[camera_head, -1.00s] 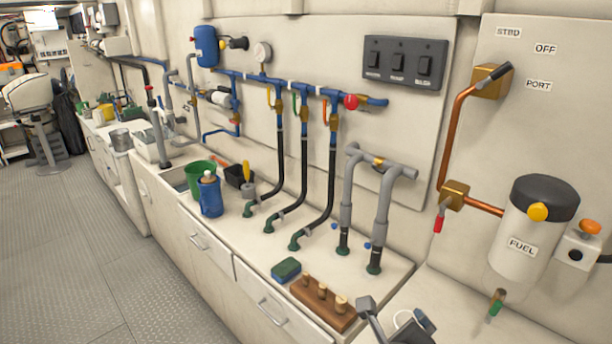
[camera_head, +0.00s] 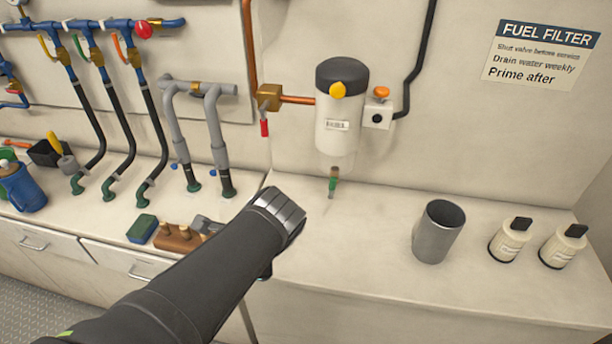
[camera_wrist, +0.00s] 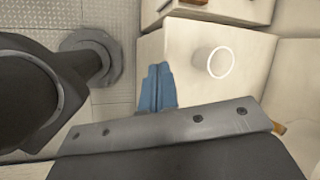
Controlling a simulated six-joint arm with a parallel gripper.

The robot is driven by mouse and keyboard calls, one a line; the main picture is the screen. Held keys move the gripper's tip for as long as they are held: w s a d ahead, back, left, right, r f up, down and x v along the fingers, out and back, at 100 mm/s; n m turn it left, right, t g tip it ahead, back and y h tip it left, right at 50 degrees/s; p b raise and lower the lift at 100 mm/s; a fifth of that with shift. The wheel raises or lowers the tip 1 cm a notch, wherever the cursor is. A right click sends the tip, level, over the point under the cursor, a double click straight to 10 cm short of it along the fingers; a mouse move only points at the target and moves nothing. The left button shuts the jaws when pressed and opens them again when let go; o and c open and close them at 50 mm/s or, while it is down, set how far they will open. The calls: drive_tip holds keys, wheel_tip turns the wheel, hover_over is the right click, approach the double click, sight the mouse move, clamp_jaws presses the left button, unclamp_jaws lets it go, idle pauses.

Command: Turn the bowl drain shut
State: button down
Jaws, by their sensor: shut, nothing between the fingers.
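The white fuel filter (camera_head: 340,125) with a black top hangs on the wall in the head view. Its drain (camera_head: 333,181) sticks down under the bowl, with a small green handle that looks roughly upright, in line with the stem. My gripper is hidden behind my own arm in the head view. In the wrist view my gripper's blue fingers (camera_wrist: 158,78) are shut together and empty. The arm's end is below and left of the drain, apart from it. The drain cannot be made out in the wrist view.
A steel cup (camera_head: 438,232) and two white canisters (camera_head: 510,240) (camera_head: 563,246) stand on the counter to the right. A red-handled valve (camera_head: 265,127) and grey pipes (camera_head: 214,125) are left of the filter. The counter below the drain is clear.

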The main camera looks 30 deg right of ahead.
sight(333, 183)
drive_tip(key=w+d+f+n+g+h, duration=0.2)
drive_tip(key=d+f+n+g+h, duration=0.15)
drive_tip(key=d+n+g, duration=0.8)
drive_tip(key=w+g+h, duration=0.1)
drive_tip(key=w+h, duration=0.1)
drive_tip(key=w+r+n+g+h, duration=0.1)
drive_tip(key=w+h, duration=0.1)
drive_tip(key=w, duration=0.1)
drive_tip(key=w+r+n+g+h, duration=0.1)
drive_tip(key=w+h, duration=0.1)
drive_tip(key=shift+w+r+g+h, duration=0.25)
drive_tip(key=shift+w+g+h, duration=0.05)
drive_tip(key=shift+g+h, duration=0.05)
drive_tip(key=w+r+n+h, duration=0.1)
drive_tip(key=w+n+h, duration=0.2)
drive_tip(key=w+h, duration=0.35)
drive_tip(key=s+d+y, duration=0.1)
drive_tip(key=s+d, duration=0.5)
drive_tip(key=d, duration=0.5)
drive_tip(key=shift+s+d+f+m, duration=0.15)
drive_tip(key=shift+f+m, duration=0.2)
drive_tip(key=shift+r+t+y, duration=0.1)
drive_tip(key=shift+t+y, duration=0.25)
drive_tip(key=shift+t, duration=0.05)
